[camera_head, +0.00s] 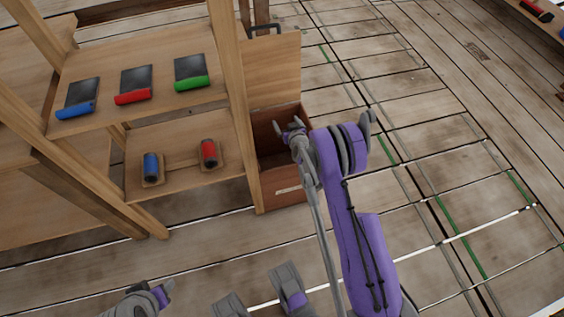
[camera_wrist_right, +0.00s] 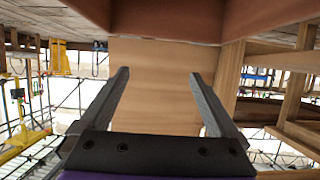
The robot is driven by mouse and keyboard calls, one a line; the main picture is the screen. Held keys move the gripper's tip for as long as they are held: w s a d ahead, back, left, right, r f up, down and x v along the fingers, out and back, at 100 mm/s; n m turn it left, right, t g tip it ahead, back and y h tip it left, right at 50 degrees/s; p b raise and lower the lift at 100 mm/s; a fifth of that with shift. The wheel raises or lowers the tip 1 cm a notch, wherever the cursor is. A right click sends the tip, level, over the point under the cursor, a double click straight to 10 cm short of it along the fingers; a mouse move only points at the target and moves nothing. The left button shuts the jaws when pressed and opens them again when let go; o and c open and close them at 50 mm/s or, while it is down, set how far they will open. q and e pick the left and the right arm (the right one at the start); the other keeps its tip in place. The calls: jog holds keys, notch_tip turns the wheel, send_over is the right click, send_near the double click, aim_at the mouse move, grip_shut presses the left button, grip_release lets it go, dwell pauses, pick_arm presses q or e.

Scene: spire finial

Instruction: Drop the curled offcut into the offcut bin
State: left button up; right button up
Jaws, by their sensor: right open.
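A reddish-brown box (camera_head: 290,190) with its light wooden lid (camera_head: 273,70) raised stands beside the shelf rack in the head view; it looks like the offcut bin. My right gripper (camera_head: 288,125) is over the box's opening. In the right wrist view its two fingers (camera_wrist_right: 159,76) are wide apart with nothing between them, and the box's brown wall (camera_wrist_right: 250,18) shows at the top. No curled offcut can be made out in either view; the inside of the box is partly hidden by my right gripper and arm. A part of my left arm (camera_head: 145,300) shows at the bottom; its jaws are unclear.
A wooden shelf rack (camera_head: 237,120) stands directly left of the box. Its upper shelf holds blue, red and green-edged scrapers (camera_head: 135,84); the lower holds blue and red rollers (camera_head: 209,152). Open plank floor (camera_head: 440,100) lies to the right.

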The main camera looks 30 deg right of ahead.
jog(key=shift+s, duration=0.1)
jog(key=p+v, duration=0.1)
jog(key=v, duration=0.9)
jog(key=shift+s+p, duration=0.3)
jog(key=shift+a+r, duration=0.1)
jog(key=shift+r, duration=0.05)
